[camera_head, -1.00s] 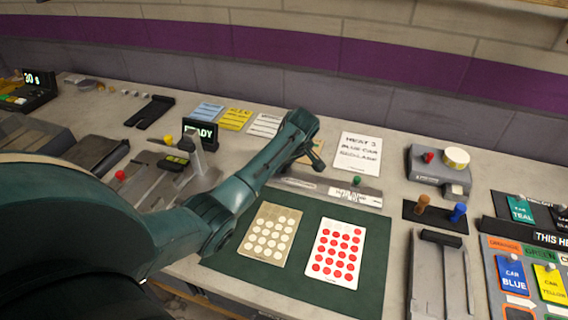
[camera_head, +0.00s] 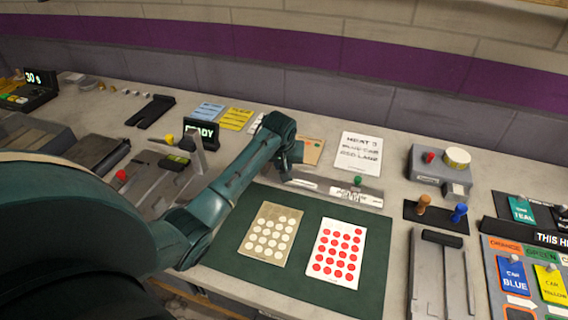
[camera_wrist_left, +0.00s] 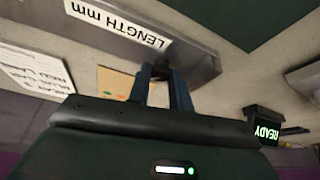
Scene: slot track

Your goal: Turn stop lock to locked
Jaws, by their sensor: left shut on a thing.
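A grey rail (camera_head: 318,187) with white labels lies behind the green mat. In the left wrist view its label (camera_wrist_left: 115,23) reads "LENGTH mm". My left gripper (camera_wrist_left: 161,74) is at the rail's edge, its two fingers shut on a small dark knob (camera_wrist_left: 161,67), which I take to be the stop lock. The fingers cover most of the knob, so its setting cannot be read. In the head view my left arm hides the knob and the rail's left end. A green knob (camera_head: 357,180) stands on the rail further right. My right gripper is not in view.
A tan card (camera_head: 312,150) and a white note (camera_head: 359,153) lie behind the rail. The green mat (camera_head: 300,212) holds two dotted cards. A grey box (camera_head: 437,172) with a red knob is at right.

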